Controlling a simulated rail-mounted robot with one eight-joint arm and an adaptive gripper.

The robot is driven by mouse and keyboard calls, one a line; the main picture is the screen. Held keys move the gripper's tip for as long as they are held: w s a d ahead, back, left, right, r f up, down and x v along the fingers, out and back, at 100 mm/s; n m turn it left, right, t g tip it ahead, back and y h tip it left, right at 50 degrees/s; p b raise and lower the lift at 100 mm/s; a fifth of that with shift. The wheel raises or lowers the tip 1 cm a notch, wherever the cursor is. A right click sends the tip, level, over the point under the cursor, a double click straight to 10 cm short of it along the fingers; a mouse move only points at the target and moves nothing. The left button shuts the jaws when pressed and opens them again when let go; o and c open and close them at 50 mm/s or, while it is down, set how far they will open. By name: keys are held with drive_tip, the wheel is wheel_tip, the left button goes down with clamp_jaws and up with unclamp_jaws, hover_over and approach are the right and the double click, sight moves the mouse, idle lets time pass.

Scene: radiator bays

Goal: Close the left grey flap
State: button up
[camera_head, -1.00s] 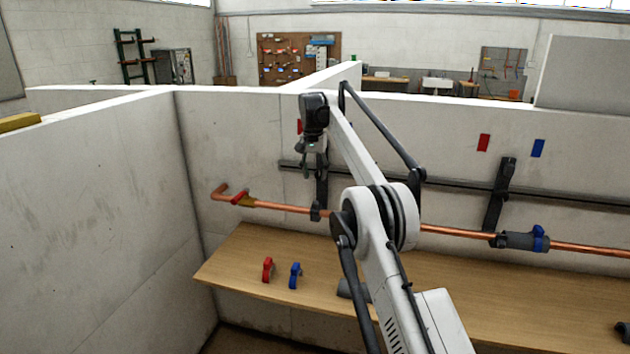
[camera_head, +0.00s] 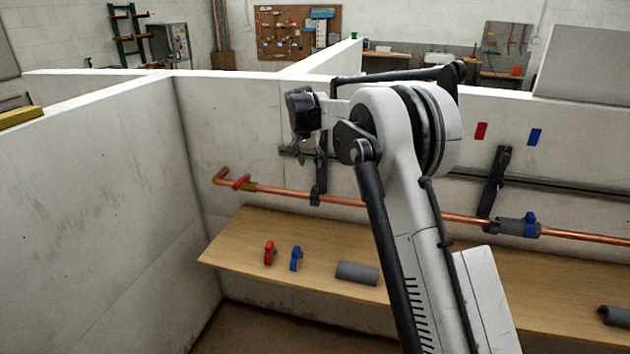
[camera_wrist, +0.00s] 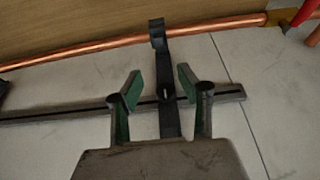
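No part is clearly marked as a flap. The left dark grey bracket (camera_head: 320,175) stands upright on the wall rail, its lower end at the copper pipe. In the wrist view this bracket (camera_wrist: 169,120) runs from the rail to a hook-like end at the pipe; whether that end is open or shut I cannot tell. My gripper (camera_wrist: 159,78) is open, its two green-padded fingers spread on either side of the bracket's line, with nothing held. In the head view my gripper (camera_head: 303,153) is small and dark, just left of the bracket; contact cannot be seen.
The copper pipe (camera_head: 275,194) runs along the wall, with a red-handled valve (camera_head: 240,182) left and a blue-handled valve (camera_head: 528,227) right. A second dark bracket (camera_head: 494,182) is on the right. The wooden bench (camera_head: 330,294) below holds red and blue handles and grey tubes.

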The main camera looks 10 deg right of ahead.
sight(315, 187)
drive_tip(key=x, duration=0.4)
drive_tip(key=p+x, duration=0.1)
drive_tip(key=x, duration=0.4)
drive_tip(key=p+x, duration=0.1)
drive_tip(key=x, duration=0.3)
drive_tip(key=shift+s+f, duration=0.15)
drive_tip(key=shift+f, duration=0.25)
drive_tip(key=shift+c, duration=0.3)
clamp_jaws()
